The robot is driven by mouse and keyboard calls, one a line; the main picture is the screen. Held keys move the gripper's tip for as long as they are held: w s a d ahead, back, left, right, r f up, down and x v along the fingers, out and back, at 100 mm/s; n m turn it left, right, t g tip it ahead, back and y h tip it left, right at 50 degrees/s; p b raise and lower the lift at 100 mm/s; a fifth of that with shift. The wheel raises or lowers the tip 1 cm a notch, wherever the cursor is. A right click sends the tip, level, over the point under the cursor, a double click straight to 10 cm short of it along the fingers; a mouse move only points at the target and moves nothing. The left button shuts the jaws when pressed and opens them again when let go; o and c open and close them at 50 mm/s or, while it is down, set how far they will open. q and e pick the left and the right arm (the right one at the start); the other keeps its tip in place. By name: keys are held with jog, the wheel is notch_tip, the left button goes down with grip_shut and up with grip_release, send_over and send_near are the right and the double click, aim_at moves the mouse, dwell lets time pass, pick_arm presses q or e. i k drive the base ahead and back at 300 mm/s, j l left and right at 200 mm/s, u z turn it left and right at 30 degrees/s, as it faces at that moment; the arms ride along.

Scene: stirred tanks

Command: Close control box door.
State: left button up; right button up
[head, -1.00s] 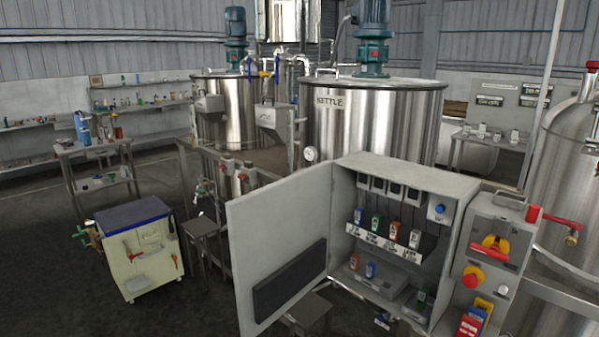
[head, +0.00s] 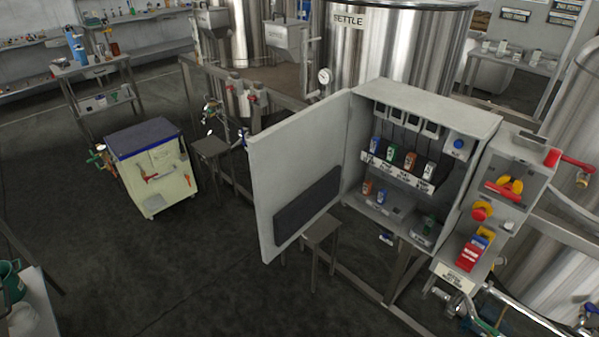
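The control box (head: 447,104) is a light grey cabinet on a stand, right of the middle in the head view. Its door (head: 299,165) stands wide open, swung out to the left from the hinge edge, with a dark pocket (head: 308,207) low on its inner face. Inside, several small coloured items sit on a labelled shelf (head: 397,171) and on the box floor. Neither of my grippers shows in this view.
A panel with red and yellow switches (head: 507,187) adjoins the box's right side. A small stool (head: 320,235) stands below the door. A cream cart (head: 151,168) is at left. Steel tanks (head: 393,48) stand behind. The dark floor (head: 190,270) at front left is mostly clear.

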aim_at(297, 163)
jog(key=i+j+z, duration=0.15)
jog(key=j, duration=0.15)
jog(key=i+j+z, duration=0.2)
jog(key=j, duration=0.15)
jog(key=i+j+z, duration=0.15)
jog(key=j, duration=0.2)
jog(key=i+j+z, duration=0.2)
jog(key=j+z, duration=0.25)
jog(key=j, duration=0.15)
jog(key=j+z, duration=0.2)
jog(key=j, duration=0.15)
jog(key=i+j+z, duration=0.4)
jog(key=j, duration=0.2)
jog(key=i+j+z, duration=0.2)
jog(key=j, duration=0.15)
jog(key=j+z, duration=0.2)
jog(key=j, duration=0.15)
jog(key=i+j, duration=0.05)
